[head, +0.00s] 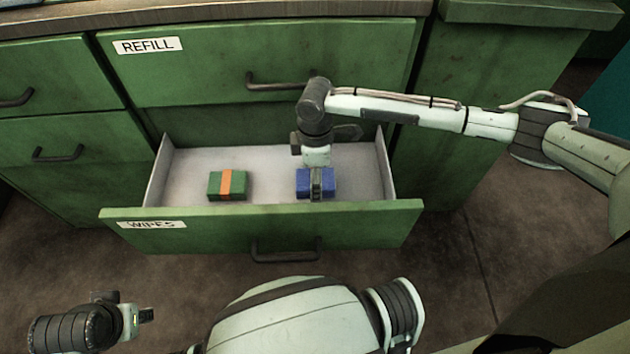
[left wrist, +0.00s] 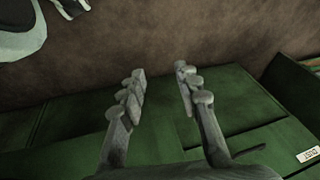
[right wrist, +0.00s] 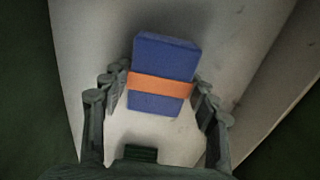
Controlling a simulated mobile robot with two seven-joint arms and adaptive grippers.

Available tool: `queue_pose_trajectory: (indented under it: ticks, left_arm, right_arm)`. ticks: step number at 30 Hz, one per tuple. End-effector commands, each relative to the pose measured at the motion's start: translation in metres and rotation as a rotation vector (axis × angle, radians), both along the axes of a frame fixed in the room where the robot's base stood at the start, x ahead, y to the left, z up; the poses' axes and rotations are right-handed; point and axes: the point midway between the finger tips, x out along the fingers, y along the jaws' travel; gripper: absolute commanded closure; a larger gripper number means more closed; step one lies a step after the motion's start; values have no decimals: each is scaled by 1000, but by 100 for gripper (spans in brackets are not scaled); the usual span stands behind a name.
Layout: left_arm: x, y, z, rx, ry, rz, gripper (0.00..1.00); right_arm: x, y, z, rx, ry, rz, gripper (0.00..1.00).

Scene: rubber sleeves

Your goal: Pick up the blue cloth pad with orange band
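The blue cloth pad with orange band (right wrist: 163,55) lies in the open drawer, right of its middle; it also shows in the head view (head: 302,184), where my right gripper hides its band. My right gripper (right wrist: 161,82) points down over it, with one finger on each side of the pad across the band. The fingers are spread and close to the pad's sides; I cannot tell whether they touch. My left gripper (left wrist: 160,72) is empty with its fingers apart, and shows low at the left in the head view (head: 147,315).
A green pad with an orange band (head: 227,186) lies left of the blue one in the drawer. The drawer's green front (head: 200,232) is labelled WIPES. A shut drawer labelled REFILL (head: 200,65) is above, its handle (head: 280,82) near my right wrist.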

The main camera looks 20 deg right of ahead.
Motion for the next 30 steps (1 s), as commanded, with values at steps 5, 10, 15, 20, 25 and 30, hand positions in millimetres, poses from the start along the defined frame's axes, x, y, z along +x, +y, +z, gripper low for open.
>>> queue_pose_trajectory:
  ticks: [5,10,15,20,25,30]
  left_arm:
    - [-1,3,-2,7,5,-2,68]
    - [-1,3,-3,6,6,-2,68]
    - [-1,2,-3,6,6,-2,68]
    - [1,1,-1,0,-2,-1,68]
    - [2,-1,-8,-8,3,1,68]
    - [2,-2,-20,-15,15,3,68]
  right_arm:
    - [0,0,0,0,0,0,67]
    - [0,0,0,0,0,0,73]
    - [0,0,3,1,-1,0,73]
    - [1,1,16,2,-2,0,73]
    - [1,1,44,2,-3,0,73]
    - [-9,41,66,7,-1,6,73]
